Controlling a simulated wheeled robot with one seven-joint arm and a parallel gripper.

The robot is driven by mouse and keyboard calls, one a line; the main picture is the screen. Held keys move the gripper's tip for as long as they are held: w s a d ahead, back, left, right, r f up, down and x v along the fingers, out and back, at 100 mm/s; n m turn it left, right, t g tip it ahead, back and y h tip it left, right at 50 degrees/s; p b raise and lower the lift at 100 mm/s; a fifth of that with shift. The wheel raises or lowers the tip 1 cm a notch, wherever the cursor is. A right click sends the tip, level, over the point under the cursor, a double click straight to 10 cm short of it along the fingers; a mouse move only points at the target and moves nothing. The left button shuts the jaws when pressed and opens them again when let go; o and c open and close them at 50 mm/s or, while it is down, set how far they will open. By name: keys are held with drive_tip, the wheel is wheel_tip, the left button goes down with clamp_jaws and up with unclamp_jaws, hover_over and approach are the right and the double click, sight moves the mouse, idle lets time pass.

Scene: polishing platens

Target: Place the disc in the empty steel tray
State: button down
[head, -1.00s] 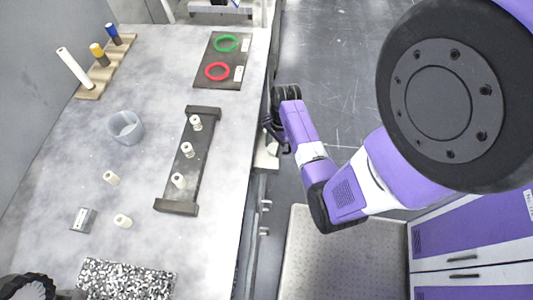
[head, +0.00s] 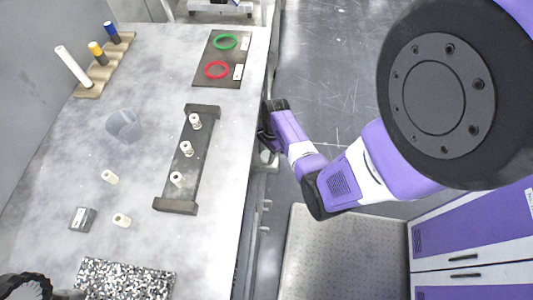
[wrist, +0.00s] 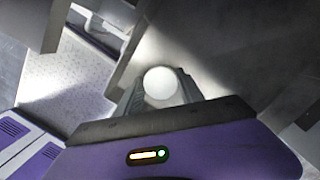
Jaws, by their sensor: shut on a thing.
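My gripper (head: 264,140) is at the right edge of the worktop in the head view, low beside its side face and partly hidden by the edge. In the wrist view my gripper (wrist: 160,90) is shut on a round white disc (wrist: 160,82), which shows between the two dark fingers. No empty steel tray can be clearly identified in either view.
A dotted pale surface (head: 340,265) lies low, right of the worktop.

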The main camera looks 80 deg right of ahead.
drive_tip(key=shift+f, duration=0.1)
drive_tip(key=shift+f, duration=0.15)
drive_tip(key=c, duration=0.7)
unclamp_jaws()
drive_tip(key=shift+c, duration=0.2)
wheel_tip(320, 180, up, 12)
drive_tip(key=s+d+p, duration=0.1)
drive_tip(key=shift+d+r+p, duration=0.15)
drive_tip(key=shift+r+p, duration=0.05)
drive_tip(key=shift+p, duration=0.1)
drive_tip(key=shift+s, duration=0.2)
